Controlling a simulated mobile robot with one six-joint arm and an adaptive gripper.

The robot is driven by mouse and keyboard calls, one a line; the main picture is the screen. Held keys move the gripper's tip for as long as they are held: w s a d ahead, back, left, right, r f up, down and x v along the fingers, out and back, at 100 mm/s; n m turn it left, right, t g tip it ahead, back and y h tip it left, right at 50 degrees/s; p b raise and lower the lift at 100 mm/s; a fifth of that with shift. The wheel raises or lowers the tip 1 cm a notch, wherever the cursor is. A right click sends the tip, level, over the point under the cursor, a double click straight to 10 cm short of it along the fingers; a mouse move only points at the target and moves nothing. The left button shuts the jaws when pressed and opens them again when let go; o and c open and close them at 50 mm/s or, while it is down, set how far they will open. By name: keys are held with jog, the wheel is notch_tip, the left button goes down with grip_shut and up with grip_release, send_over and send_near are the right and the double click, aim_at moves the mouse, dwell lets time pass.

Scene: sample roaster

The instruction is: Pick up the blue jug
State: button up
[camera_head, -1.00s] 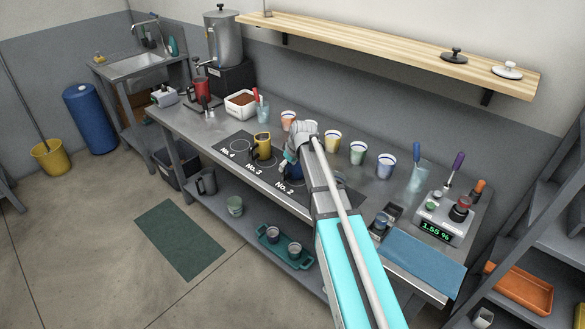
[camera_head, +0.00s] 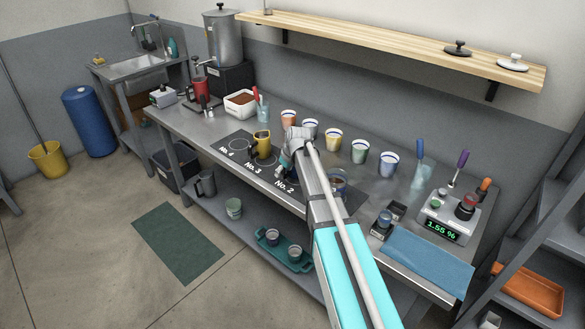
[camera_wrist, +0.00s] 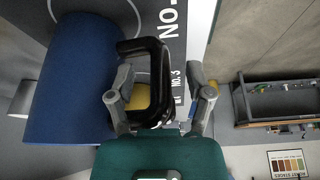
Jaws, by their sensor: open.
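The blue jug (camera_wrist: 75,80) fills the left of the wrist view, a large blue body with a black handle (camera_wrist: 160,75) on its right side. My gripper (camera_wrist: 160,92) is open, with one finger on either side of the handle. I cannot tell whether a finger touches it. In the head view my gripper (camera_head: 284,172) is low over the dark mat by the No. 2 mark, and my arm hides most of the jug.
A yellow jug (camera_head: 262,145) stands on the mat to the left, close to my gripper. Several cups, such as the yellow-banded cup (camera_head: 333,139), line the back of the bench. A vessel (camera_head: 338,182) stands right of my arm.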

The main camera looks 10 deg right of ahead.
dwell(0.5)
grip_shut()
